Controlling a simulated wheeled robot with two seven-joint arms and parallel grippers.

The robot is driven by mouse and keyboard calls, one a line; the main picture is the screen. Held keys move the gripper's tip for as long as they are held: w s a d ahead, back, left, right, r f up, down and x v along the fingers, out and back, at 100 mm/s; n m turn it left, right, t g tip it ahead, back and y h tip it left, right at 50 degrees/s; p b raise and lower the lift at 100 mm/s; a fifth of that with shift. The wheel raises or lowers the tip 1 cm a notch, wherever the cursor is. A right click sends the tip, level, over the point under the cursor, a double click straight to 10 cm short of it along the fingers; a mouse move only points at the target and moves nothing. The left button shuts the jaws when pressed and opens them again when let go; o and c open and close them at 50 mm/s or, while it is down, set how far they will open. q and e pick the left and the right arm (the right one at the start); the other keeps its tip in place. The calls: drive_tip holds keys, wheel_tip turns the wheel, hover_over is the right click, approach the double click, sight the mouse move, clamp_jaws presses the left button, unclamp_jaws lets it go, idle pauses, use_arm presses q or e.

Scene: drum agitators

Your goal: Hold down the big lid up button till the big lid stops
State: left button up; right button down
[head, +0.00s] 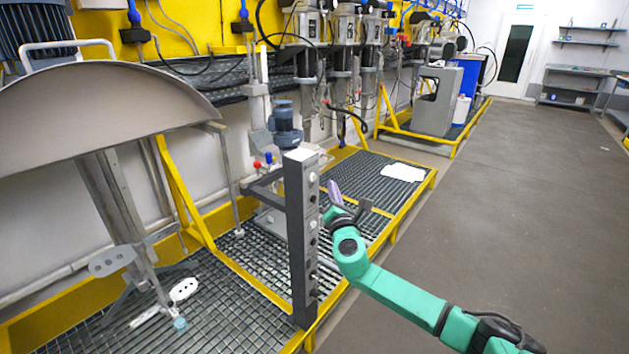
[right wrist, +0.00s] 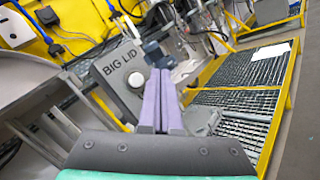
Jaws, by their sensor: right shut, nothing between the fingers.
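A dark grey control post (head: 299,240) with a column of buttons stands in the middle of the head view. In the right wrist view, its panel (right wrist: 118,68) bears the words BIG LID, with a round pale button (right wrist: 135,80) beside them. My right gripper (head: 333,188) is shut and empty, just right of the post's upper part. Its purple fingers (right wrist: 159,80) lie close to the right of the pale button in the wrist view; I cannot tell whether they touch the panel. A large grey lid (head: 100,108) hangs at the left above an agitator shaft. My left gripper is not in view.
Yellow-framed grating platforms (head: 345,195) run along the wall, with a white sheet (head: 404,172) lying on one. A blue motor (head: 284,120) stands behind the post. The grey floor (head: 520,150) at the right is clear.

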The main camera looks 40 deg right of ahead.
sight(312, 177)
drive_tip(key=shift+w+a+b, duration=0.2)
drive_tip(key=shift+w+a, duration=0.05)
drive_tip(key=shift+w, duration=0.5)
drive_tip(key=shift+w+a+b, duration=0.15)
drive_tip(key=shift+w+a, duration=0.1)
drive_tip(key=shift+w, duration=0.45)
drive_tip(key=shift+w, duration=0.1)
idle(0.8)
drive_tip(key=shift+w+a, duration=0.1)
drive_tip(key=shift+w, duration=0.15)
